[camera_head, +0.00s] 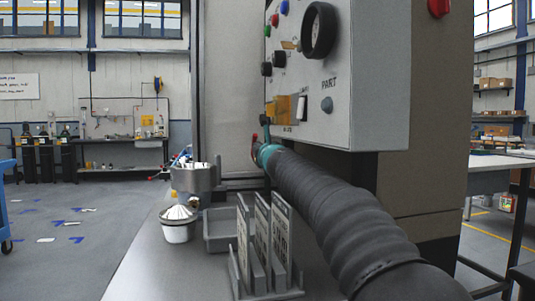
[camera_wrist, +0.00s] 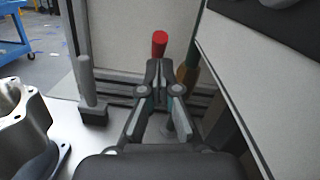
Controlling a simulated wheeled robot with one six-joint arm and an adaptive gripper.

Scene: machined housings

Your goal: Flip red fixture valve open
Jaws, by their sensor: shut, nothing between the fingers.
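The red fixture valve handle (camera_wrist: 159,43) shows in the wrist view as a short red cylinder just beyond my fingertips. My gripper (camera_wrist: 160,68) is shut with nothing held, its fingertips pointing at the handle's lower end. I cannot tell whether they touch it. The valve's body and pivot are hidden behind the fingers. In the head view a small red piece (camera_head: 255,138) shows beside the teal band of my wrist; my arm hides most of the gripper there.
A grey control panel (camera_head: 370,70) with knobs and buttons overhangs at the right. A machined metal housing (camera_head: 195,177) stands at the left and shows in the wrist view (camera_wrist: 30,130). A grey post (camera_wrist: 87,80) stands left of my gripper. Upright label plates (camera_head: 262,240) stand on the bench.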

